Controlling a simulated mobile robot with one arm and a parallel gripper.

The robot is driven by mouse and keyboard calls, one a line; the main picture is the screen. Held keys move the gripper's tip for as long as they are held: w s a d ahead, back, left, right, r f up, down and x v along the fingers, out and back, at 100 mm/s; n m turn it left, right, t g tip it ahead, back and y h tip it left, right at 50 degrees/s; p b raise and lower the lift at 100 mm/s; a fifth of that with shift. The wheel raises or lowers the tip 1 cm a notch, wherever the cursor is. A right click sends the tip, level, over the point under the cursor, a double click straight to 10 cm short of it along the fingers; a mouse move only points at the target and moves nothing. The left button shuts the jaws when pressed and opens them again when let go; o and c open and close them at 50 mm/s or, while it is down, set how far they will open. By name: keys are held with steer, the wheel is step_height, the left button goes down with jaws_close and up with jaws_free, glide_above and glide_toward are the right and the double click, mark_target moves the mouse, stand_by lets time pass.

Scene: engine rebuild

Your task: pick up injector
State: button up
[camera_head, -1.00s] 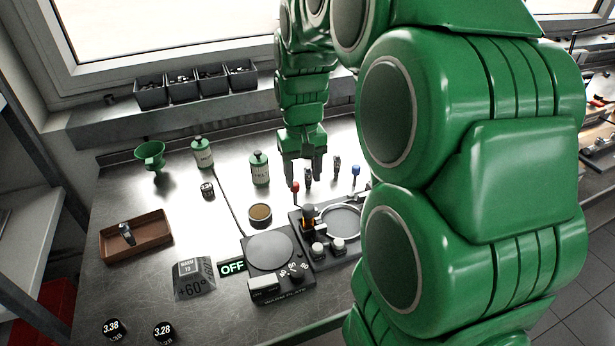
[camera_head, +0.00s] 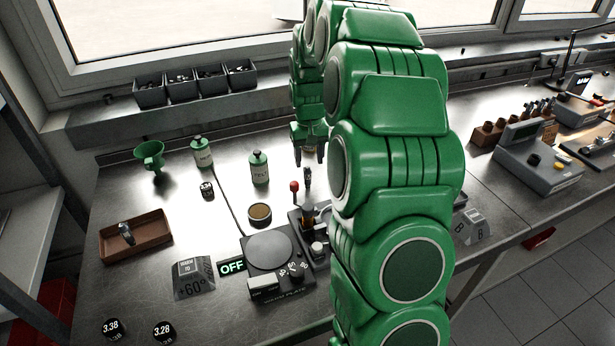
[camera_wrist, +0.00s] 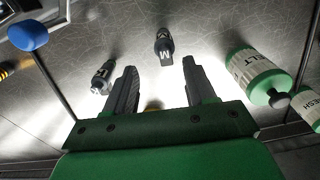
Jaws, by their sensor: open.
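Two small dark lettered pieces, which look like injectors, show in the wrist view. One, marked M (camera_wrist: 164,46), stands ahead of the gap between my fingertips. The other (camera_wrist: 103,77) is just left of my left finger, its letter hard to read. In the head view one such dark piece (camera_head: 308,178) stands on the bench just below my gripper (camera_head: 309,156). My gripper also shows in the wrist view (camera_wrist: 158,75), with its jaws apart and nothing held between them. My arm hides part of the bench to the right.
A blue-knobbed lever (camera_wrist: 28,32) is at left. In the head view a red-knobbed lever (camera_head: 294,187) and a black hotplate (camera_head: 268,268) stand nearer. A brown tray (camera_head: 136,240) is at left.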

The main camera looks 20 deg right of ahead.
mark_target(307, 168)
steer(key=f, duration=0.4)
steer(key=a+f, duration=0.1)
steer(key=shift+s+f, duration=0.4)
steer(key=shift+w+f, duration=0.1)
steer(key=shift+f, duration=0.4)
jaws_close()
steer(key=shift+r, duration=0.1)
steer(key=shift+r, duration=0.25)
steer(key=r, duration=0.3)
steer(key=shift+s, duration=0.2)
steer(key=s+a+r, duration=0.2)
steer(key=s+r, duration=0.7)
steer(key=s, duration=0.4)
steer(key=shift+s+a+r, duration=0.15)
steer(key=shift+s+a, duration=0.05)
steer(key=shift+a, duration=0.05)
